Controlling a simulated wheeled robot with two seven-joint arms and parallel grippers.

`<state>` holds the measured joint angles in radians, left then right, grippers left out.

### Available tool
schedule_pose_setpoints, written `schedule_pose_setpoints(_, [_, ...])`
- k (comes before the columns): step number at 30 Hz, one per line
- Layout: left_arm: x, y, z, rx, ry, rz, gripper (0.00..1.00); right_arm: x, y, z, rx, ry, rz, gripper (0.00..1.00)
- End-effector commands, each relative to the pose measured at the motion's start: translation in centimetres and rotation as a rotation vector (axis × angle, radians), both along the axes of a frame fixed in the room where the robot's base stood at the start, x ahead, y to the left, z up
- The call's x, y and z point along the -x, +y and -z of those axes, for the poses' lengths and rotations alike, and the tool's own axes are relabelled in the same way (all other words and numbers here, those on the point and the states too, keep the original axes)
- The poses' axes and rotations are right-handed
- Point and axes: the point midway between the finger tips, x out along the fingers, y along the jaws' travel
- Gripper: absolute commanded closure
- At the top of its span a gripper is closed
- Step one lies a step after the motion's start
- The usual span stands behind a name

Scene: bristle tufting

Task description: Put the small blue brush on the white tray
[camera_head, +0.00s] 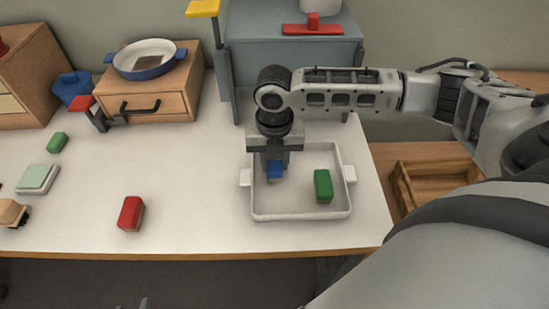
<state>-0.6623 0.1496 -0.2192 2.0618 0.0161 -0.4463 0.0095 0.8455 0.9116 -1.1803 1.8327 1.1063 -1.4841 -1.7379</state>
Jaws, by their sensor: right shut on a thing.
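The small blue brush (275,170) is held in my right gripper (275,168), which points down with its fingers shut on it. The gripper and brush are over the left back part of the white tray (300,217). I cannot tell whether the brush touches the tray floor. A green brush (323,186) sits in the right part of the tray. Only small grey tips, perhaps of my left gripper (145,303), show at the bottom edge; their opening cannot be made out.
A red brush (130,213) lies on the table left of the tray. A small green brush (57,142), a pale green block (38,179) and a wooden brush (12,213) are further left. A grey cabinet (300,65) stands behind the tray; a wooden crate (440,185) is at the right.

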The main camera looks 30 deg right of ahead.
Motion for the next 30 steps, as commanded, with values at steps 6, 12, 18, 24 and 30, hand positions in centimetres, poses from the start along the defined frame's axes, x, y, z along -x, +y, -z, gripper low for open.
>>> schedule_pose_setpoints(6, [0.1,0.0,0.1,-0.001,0.004,0.000,0.64,0.0,0.0,0.3,0.000,0.000,0.000,0.48])
schedule_pose_setpoints(12, [0.1,0.0,0.1,-0.001,0.004,0.000,0.64,0.0,0.0,0.2,-0.001,-0.001,0.000,0.48])
schedule_pose_setpoints(18, [0.1,0.0,0.1,-0.001,0.004,0.000,0.64,-0.1,0.1,-1.0,-0.002,-0.004,0.000,0.48])
schedule_pose_setpoints(24, [0.1,0.0,-0.2,-0.001,0.003,0.000,0.64,-0.1,0.0,-5.0,-0.001,-0.005,0.000,0.48])
schedule_pose_setpoints(30, [0.1,0.1,-0.3,-0.002,0.002,0.000,0.64,-0.1,0.1,-9.2,-0.002,-0.005,0.001,0.48])
